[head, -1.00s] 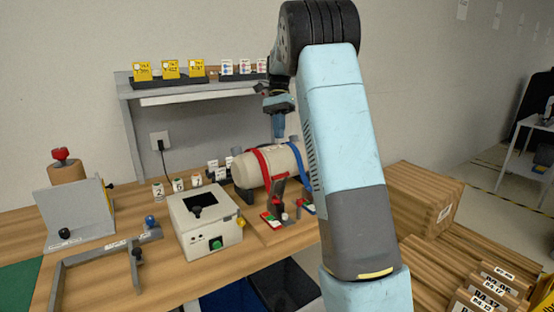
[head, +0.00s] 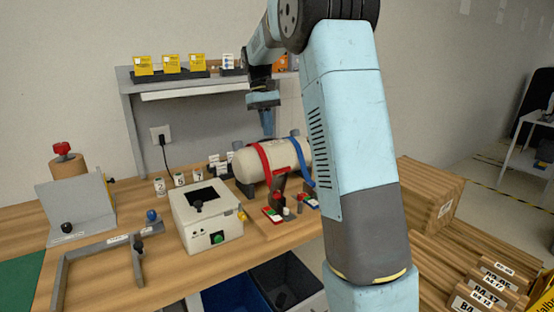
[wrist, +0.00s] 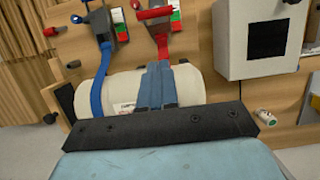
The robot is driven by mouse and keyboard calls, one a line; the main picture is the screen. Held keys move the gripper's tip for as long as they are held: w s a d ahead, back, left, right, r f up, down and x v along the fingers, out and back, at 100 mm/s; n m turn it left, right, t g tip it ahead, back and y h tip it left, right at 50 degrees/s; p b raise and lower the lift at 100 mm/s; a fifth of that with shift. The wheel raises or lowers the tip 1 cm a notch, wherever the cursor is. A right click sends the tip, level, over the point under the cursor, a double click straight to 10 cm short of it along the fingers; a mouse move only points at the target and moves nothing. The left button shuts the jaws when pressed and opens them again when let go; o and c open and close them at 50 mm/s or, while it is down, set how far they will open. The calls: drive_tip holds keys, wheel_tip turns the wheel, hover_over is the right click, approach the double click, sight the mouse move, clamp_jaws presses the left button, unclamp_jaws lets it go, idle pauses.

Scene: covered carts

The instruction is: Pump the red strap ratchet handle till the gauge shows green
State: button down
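A cream cylinder (head: 248,167) lies on the wooden bench with a red strap (head: 265,160) and a blue strap (head: 301,163) around it. The red strap's ratchet, with its red handle (head: 277,198), is at the cylinder's front; it also shows in the wrist view (wrist: 158,14). A small red, white and green gauge (wrist: 175,12) sits beside it, its reading too small to tell. The blue strap's ratchet (wrist: 106,28) is left of it in the wrist view. My gripper (head: 267,133) is above and behind the cylinder, its fingers (wrist: 157,68) together and empty, apart from the handle.
A white box (head: 205,218) with a green button stands left of the ratchets. A grey shelf (head: 190,92) with cards is behind. My arm hides the cylinder's right end.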

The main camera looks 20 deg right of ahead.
drive_tip(key=s+f, duration=0.1)
drive_tip(key=f, duration=0.2)
drive_tip(key=s+f, duration=0.2)
drive_tip(key=s+d+f, duration=0.1)
drive_tip(key=s+f, duration=0.1)
drive_tip(key=f, duration=0.1)
drive_tip(key=shift+s+f, duration=0.25)
drive_tip(key=shift+f, duration=0.1)
